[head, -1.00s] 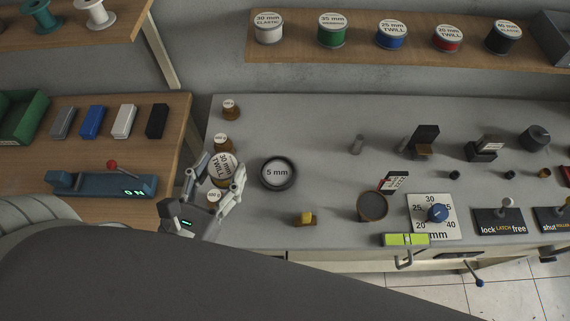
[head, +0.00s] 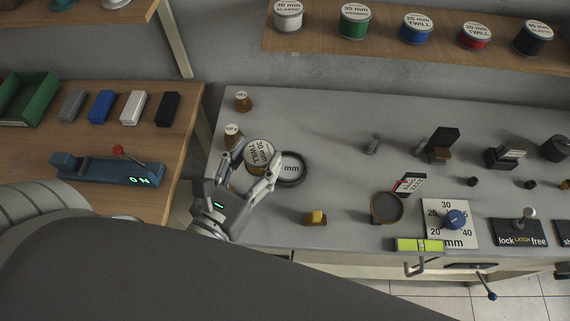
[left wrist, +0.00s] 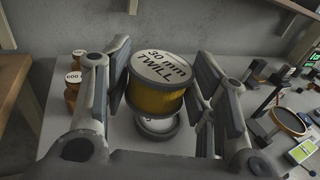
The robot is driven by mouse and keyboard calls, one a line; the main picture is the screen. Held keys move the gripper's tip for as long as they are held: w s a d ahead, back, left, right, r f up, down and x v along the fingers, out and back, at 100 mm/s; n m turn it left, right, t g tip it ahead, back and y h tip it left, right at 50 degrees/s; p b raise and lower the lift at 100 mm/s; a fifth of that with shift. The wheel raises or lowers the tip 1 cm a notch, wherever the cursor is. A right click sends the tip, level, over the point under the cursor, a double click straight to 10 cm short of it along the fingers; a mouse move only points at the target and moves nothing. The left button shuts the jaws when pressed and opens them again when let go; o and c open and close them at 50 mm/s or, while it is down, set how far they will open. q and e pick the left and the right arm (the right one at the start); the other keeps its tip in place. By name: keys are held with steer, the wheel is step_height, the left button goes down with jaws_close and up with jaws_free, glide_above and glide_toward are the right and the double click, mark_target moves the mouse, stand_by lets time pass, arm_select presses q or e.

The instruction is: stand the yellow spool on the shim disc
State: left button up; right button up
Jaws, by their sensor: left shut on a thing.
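The yellow spool (head: 259,151), labelled "30 mm TWILL", is upright between the fingers of my left gripper (head: 252,163), which is shut on it. In the left wrist view the spool (left wrist: 160,97) shows its yellow wound side and white top, with finger pads on both sides. The dark round shim disc (head: 299,170) lies on the grey bench, its label partly covered by the spool and a finger. In the left wrist view the disc (left wrist: 157,136) shows below and behind the spool, which appears held above the bench. My right gripper is out of view.
Brown weights (head: 242,101) stand to the left of and behind the spool. A small brown block with a yellow piece (head: 316,217) and a round dark pan (head: 386,208) are to the right. The bench behind the disc is clear.

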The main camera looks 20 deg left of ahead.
mark_target(269, 156)
arm_select(q)
steer(key=w, duration=0.1)
steer(key=d+f+b, duration=0.1)
steer(key=w, duration=0.1)
steer(key=shift+w+d+f, duration=0.25)
steer(key=shift+w+f, duration=0.1)
steer(key=w+f, duration=0.1)
steer(key=f, duration=0.1)
steer(key=w+d+f, duration=0.1)
steer(key=f, duration=0.1)
steer(key=shift+w+d+b, duration=0.15)
steer(key=shift+w+b, duration=0.15)
steer(key=shift+w, duration=0.1)
steer(key=shift+w+d+f, duration=0.2)
steer(key=shift+w+f, duration=0.05)
steer(key=shift+f, duration=0.05)
steer(key=f+b, duration=0.1)
steer(key=f, duration=0.1)
steer(key=f+b, duration=0.1)
steer(key=f, duration=0.1)
steer(key=shift+w+d+b, duration=0.1)
steer(key=shift+w+b, duration=0.2)
steer(key=shift+b, duration=0.05)
steer(key=shift+r, duration=0.15)
steer(key=shift+f+b, duration=0.5)
steer(key=shift+f, duration=0.15)
steer(key=o, duration=1.1)
